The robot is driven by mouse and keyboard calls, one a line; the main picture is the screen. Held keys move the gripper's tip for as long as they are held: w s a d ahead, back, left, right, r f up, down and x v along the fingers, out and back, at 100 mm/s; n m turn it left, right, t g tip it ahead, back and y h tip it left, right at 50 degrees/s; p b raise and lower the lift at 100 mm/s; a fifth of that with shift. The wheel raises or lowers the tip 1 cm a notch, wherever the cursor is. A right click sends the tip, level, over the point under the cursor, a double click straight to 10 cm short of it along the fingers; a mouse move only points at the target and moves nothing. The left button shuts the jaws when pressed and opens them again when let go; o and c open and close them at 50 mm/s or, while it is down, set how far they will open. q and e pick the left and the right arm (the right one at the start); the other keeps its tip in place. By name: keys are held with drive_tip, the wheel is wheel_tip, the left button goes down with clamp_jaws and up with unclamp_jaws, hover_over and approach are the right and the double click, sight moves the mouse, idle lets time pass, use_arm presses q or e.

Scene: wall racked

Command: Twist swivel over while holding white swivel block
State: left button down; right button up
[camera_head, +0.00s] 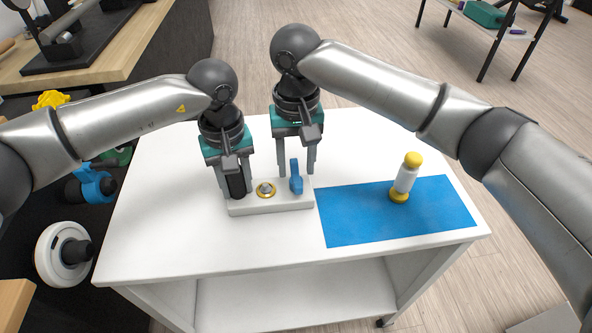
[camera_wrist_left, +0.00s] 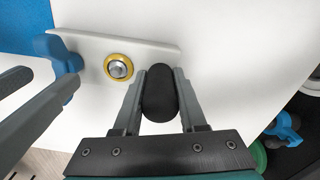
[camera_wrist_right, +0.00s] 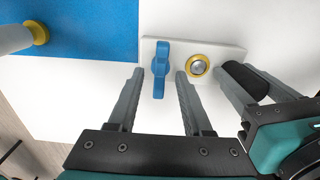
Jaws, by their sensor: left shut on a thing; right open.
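The white swivel block (camera_head: 270,206) lies on the white table. It carries a black upright post (camera_wrist_left: 160,93) at its left end, a yellow ring with a metal bolt (camera_head: 265,189) in the middle, and a blue swivel handle (camera_head: 295,180) at its right end. My left gripper (camera_head: 236,191) is shut on the black post, with one finger on each side. My right gripper (camera_head: 297,172) is open, just behind the blue swivel. In the right wrist view the swivel (camera_wrist_right: 160,68) shows between and ahead of the open fingers (camera_wrist_right: 160,78), apparently not gripped.
A blue mat (camera_head: 360,218) lies right of the block, with a white and yellow bottle-like object (camera_head: 405,177) standing on it. The table's front left (camera_head: 160,235) is clear. A dark rack with tools stands at the left.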

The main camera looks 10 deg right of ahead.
drive_tip(key=shift+f, duration=1.35)
drive_tip(key=shift+c, duration=0.3)
clamp_jaws()
